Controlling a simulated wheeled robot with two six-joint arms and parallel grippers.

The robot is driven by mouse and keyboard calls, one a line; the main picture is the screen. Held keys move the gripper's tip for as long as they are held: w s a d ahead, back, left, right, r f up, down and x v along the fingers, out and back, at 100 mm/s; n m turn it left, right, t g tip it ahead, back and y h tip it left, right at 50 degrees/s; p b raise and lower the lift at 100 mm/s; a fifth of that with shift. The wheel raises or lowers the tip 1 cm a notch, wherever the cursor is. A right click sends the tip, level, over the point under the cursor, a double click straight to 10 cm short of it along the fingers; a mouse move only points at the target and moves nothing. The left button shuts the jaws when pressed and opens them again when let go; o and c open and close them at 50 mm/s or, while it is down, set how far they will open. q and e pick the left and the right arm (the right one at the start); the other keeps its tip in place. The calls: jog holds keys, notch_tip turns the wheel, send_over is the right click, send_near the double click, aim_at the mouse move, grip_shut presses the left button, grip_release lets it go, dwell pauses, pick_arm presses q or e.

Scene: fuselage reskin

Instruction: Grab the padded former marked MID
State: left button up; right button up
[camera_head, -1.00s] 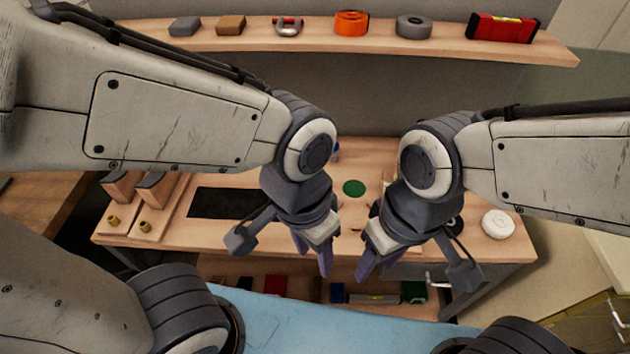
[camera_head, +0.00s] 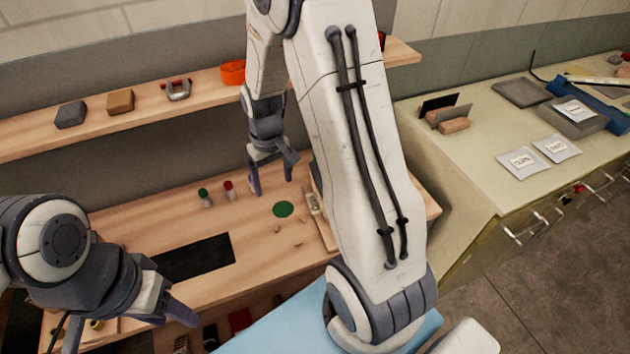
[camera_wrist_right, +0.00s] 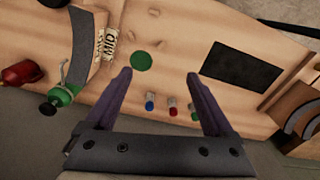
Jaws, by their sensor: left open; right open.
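The label reading MID (camera_wrist_right: 110,44) shows in the right wrist view, beside a dark grey curved pad (camera_wrist_right: 80,45) on a wooden piece at the upper left. In the head view a wooden piece with a pale label (camera_head: 314,204) is partly hidden behind my right arm; its lettering is too small to read. My right gripper (camera_head: 272,180) is open and empty above the bench, left of that piece. Its fingers also frame bare bench in the right wrist view (camera_wrist_right: 160,76). My left gripper (camera_head: 160,305) is open at the lower left, away from the labelled piece.
A green disc (camera_head: 283,209) and a black rectangle (camera_head: 195,258) lie on the bench (camera_head: 130,225). Small capped bottles (camera_head: 229,190) stand near my right gripper. A shelf (camera_head: 50,133) holds several items behind. A counter (camera_head: 470,165) with packets stands to the right.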

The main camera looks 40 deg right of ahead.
jog(key=d+f+m+p, duration=0.1)
jog(key=d+f, duration=0.1)
jog(key=d, duration=0.3)
jog(key=d+f+m+p, duration=0.1)
jog(key=d+f, duration=0.1)
jog(key=d, duration=0.3)
jog(key=d+f+m, duration=0.1)
jog(key=d, duration=0.4)
jog(key=shift+s+d+f+p, duration=0.15)
jog(key=shift+s+f+p, duration=0.25)
jog(key=f, duration=0.3)
jog(key=f+p, duration=0.1)
jog(key=shift+s+d+f, duration=0.1)
jog(key=shift+d+f, duration=0.2)
jog(key=shift+f, duration=0.6)
notch_tip(320, 180, down, 4)
jog(key=p, duration=0.3)
jog(key=shift+a+f, duration=0.1)
jog(key=shift+f, duration=0.1)
pick_arm(q)
notch_tip(320, 180, up, 8)
jog(key=shift+r, duration=0.2)
pick_arm(e)
jog(key=shift+f, duration=0.4)
pick_arm(q)
jog(key=shift+d, duration=0.1)
pick_arm(e)
jog(key=shift+r, duration=0.1)
grip_shut()
